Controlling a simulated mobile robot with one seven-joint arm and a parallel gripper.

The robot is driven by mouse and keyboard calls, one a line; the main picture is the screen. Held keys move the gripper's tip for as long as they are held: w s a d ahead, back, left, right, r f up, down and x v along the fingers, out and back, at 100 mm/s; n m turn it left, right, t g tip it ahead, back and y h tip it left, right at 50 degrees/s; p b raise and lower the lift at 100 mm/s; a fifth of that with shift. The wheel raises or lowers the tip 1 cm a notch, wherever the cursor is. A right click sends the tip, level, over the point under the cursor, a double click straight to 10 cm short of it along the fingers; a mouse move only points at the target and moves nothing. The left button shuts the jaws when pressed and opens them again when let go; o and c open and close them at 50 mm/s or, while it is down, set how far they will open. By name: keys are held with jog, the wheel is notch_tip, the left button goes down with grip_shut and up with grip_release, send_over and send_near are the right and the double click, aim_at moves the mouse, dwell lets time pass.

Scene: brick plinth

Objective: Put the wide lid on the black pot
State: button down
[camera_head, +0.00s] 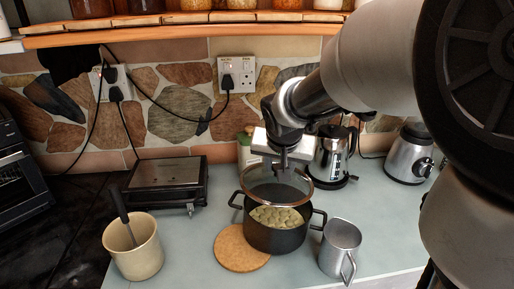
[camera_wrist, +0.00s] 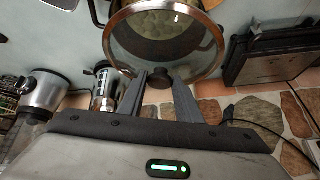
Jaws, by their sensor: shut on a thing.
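The black pot (camera_head: 275,238) stands on the counter with two side handles and pale green, lumpy contents. The wide lid (camera_head: 262,190), clear glass with a metal rim, is over the pot, its near rim across the pot opening. The contents show below the near rim, so the lid does not cover the whole opening in this view. My gripper (camera_head: 283,165) is shut on the lid's dark knob. In the wrist view, the fingers (camera_wrist: 162,88) close around the knob (camera_wrist: 160,76), and the lid's rim (camera_wrist: 107,38) overlaps the pot. Any remaining gap between lid and pot is hard to judge.
A round wooden board (camera_head: 238,250) lies left of the pot and a metal mug (camera_head: 340,245) stands right. Around them are a cream crock (camera_head: 135,250) with a utensil, a flat black appliance (camera_head: 166,180), a kettle (camera_head: 331,158) and a steel appliance (camera_head: 407,155). A jar shelf (camera_head: 180,28) spans above.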

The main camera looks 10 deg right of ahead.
aim_at(276, 181)
jog(key=shift+h, duration=0.5)
jog(key=shift+s+a+f+b, duration=0.1)
jog(key=shift+a+f+b, duration=0.1)
jog(key=shift+f+b, duration=1.45)
jog(key=shift+s+a+f+b, duration=0.15)
jog(key=shift+f+b, duration=0.5)
jog(key=shift+b, duration=2)
jog(key=shift+f, duration=0.1)
jog(key=shift+b, duration=0.9)
jog(key=shift+f, duration=0.1)
jog(key=shift+f+b, duration=0.8)
jog(key=shift+b, duration=0.2)
jog(key=shift+f+b, duration=0.35)
jog(key=shift+f, duration=0.05)
